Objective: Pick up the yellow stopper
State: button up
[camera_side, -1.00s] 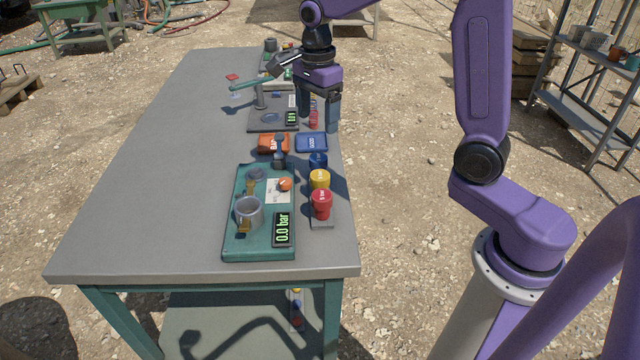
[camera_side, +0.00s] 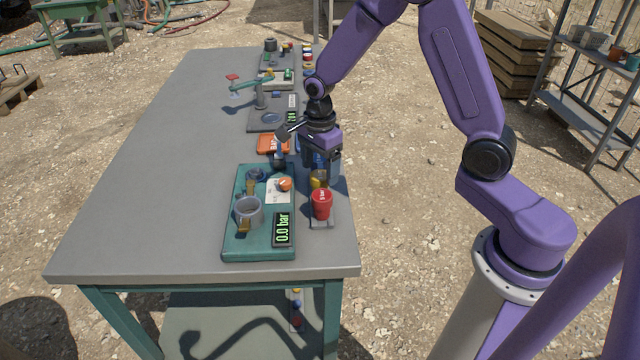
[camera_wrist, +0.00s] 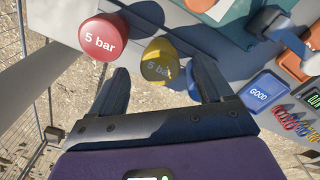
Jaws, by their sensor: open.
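The yellow stopper (camera_side: 318,179) stands in a row on the table's right edge, behind the red stopper (camera_side: 321,204), and is partly covered by my gripper (camera_side: 322,172) in the side view. In the wrist view the yellow stopper (camera_wrist: 160,60) shows its round "5 bar" top between the two spread fingertips of my gripper (camera_wrist: 163,70). The fingers are open and hold nothing. The red stopper (camera_wrist: 102,37), also marked "5 bar", is just left of the left finger. The blue stopper behind the yellow one is hidden by my gripper in the side view.
A green test rig (camera_side: 230,225) with a grey cup and a "0.0 bar" display (camera_side: 282,230) stands left of the stoppers. An orange tray (camera_side: 270,144) lies behind it, and a blue "GOOD" tray (camera_wrist: 262,93) shows in the wrist view. The table's left side is clear.

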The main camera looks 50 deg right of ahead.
jog(key=shift+f, duration=1.2)
jog(key=c, duration=1.2)
jog(key=shift+o, duration=0.2)
jog(key=shift+r, duration=0.1)
